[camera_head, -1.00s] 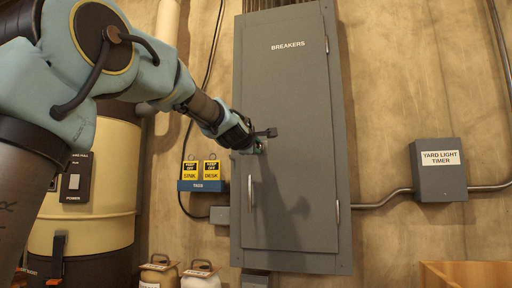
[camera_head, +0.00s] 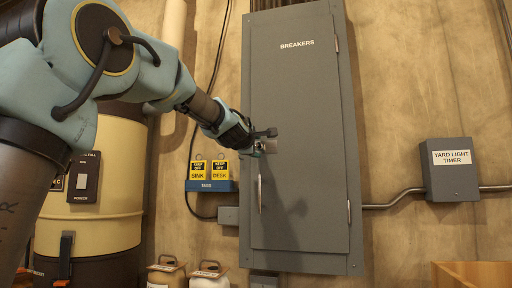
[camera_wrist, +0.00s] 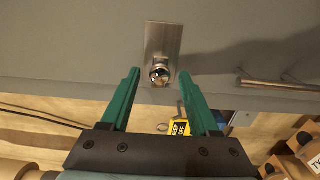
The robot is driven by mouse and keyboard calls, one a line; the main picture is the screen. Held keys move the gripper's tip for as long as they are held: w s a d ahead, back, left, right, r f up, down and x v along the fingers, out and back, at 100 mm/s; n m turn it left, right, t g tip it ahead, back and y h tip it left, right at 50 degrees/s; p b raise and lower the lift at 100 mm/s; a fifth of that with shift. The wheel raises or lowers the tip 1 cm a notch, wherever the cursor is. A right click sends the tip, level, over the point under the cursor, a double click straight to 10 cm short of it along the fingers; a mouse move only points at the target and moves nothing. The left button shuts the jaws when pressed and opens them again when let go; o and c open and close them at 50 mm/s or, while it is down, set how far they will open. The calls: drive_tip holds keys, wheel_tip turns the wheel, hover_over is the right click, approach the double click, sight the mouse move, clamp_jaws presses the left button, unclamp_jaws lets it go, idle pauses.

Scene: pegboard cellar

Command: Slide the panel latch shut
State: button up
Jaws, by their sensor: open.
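The grey breaker panel (camera_head: 300,100) stands upright against the wall, its door looking flush with its frame. The panel latch (camera_wrist: 163,38) is a bright metal plate with a round metal knob, mounted near the door's left edge. In the wrist view the knob lies in line with the gap between my two green fingers, just beyond their tips. My gripper (camera_wrist: 158,76) is open and empty, with a finger on each side of the knob. I see no clear contact. In the head view my gripper (camera_head: 262,147) is at the panel's left side and hides most of the latch.
A bar handle (camera_head: 260,193) is below the latch. A blue rack (camera_head: 212,186) with yellow tags hangs left of the panel. A yard light timer box (camera_head: 452,170) is on the wall to the right. Jugs (camera_head: 208,276) stand below, and a cream drum (camera_head: 95,215) is at left.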

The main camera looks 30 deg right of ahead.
drive_tip(key=b+v, duration=0.3)
drive_tip(key=v, duration=0.7)
drive_tip(key=shift+s+a, duration=0.3)
drive_tip(key=w+a+f+m+g+y, duration=0.1)
drive_tip(key=w+a+f+m+y, duration=0.1)
drive_tip(key=a+f, duration=0.65)
drive_tip(key=w+a+f+m+g+y, duration=0.1)
drive_tip(key=a+f+m+g+y, duration=0.15)
drive_tip(key=f, duration=1.05)
drive_tip(key=w+a+f+m+g+y, duration=0.1)
drive_tip(key=w+a+f+y, duration=0.15)
drive_tip(key=a+f, duration=0.55)
drive_tip(key=s+a+f+m+g+y, duration=0.2)
drive_tip(key=s+a+f, duration=0.6)
drive_tip(key=f, duration=0.4)
drive_tip(key=s+a+f+m+g+y, duration=0.3)
drive_tip(key=s+a+f+g, duration=0.2)
drive_tip(key=s+a+f, duration=0.4)
wheel_tip(320, 180, down, 3)
drive_tip(key=shift+a+r, duration=0.1)
drive_tip(key=shift+a, duration=0.5)
